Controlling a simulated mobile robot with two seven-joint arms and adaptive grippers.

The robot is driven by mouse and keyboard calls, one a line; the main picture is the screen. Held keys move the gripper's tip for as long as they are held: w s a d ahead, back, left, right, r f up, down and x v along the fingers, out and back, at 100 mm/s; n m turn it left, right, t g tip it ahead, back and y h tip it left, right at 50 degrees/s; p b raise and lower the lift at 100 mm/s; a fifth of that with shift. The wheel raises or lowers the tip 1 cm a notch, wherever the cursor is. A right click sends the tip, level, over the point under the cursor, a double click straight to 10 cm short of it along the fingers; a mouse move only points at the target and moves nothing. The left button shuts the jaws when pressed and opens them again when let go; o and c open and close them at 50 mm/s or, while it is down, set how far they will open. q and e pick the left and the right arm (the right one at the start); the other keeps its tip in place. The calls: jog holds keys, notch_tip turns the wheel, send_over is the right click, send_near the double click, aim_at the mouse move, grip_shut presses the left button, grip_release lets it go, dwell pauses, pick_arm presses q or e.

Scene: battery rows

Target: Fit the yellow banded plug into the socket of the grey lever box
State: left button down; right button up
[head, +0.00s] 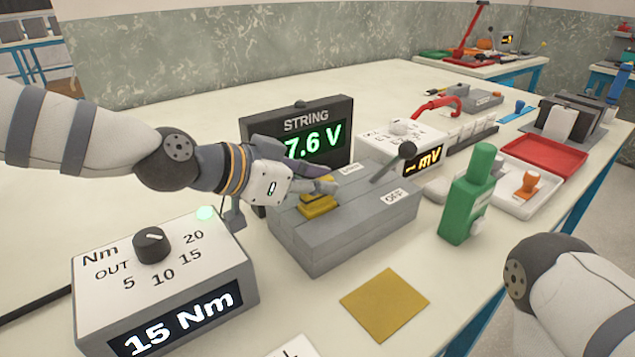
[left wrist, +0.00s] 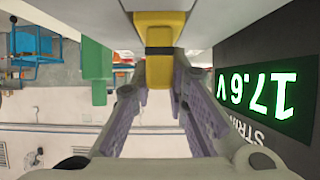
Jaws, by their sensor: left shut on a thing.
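The grey lever box (head: 345,240) stands in the middle of the table, its black-knobbed lever (head: 407,150) raised at a slant near an OFF label. My left gripper (head: 325,187) is over the top of the box. In the left wrist view its fingers (left wrist: 159,78) are shut on the yellow banded plug (left wrist: 160,28), which has a dark band. The plug's far end meets a grey surface at the picture's top; I cannot tell how deep it sits. Yellow shows on the box top (head: 318,206) beneath the gripper. The socket's opening is hidden. My right gripper is out of view.
A STRING display (head: 300,140) stands close behind the box. A torque box (head: 165,275) reading 15 Nm is at front left. A green tool (head: 468,195) stands right of the box. A flat yellow square (head: 384,305) lies in front. A red tray (head: 545,153) is farther right.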

pick_arm(q)
jog(key=shift+r, duration=0.15)
jog(key=shift+f, duration=0.2)
jog(key=c, duration=1.6)
grip_release()
jog(key=shift+o, duration=0.2)
jog(key=shift+r, duration=0.1)
jog(key=shift+s+r, duration=0.1)
jog(key=shift+r, duration=0.2)
jog(key=p+v, duration=0.2)
jog(key=v, duration=0.9)
jog(key=shift+s+a, duration=0.2)
jog(key=shift+a, duration=0.15)
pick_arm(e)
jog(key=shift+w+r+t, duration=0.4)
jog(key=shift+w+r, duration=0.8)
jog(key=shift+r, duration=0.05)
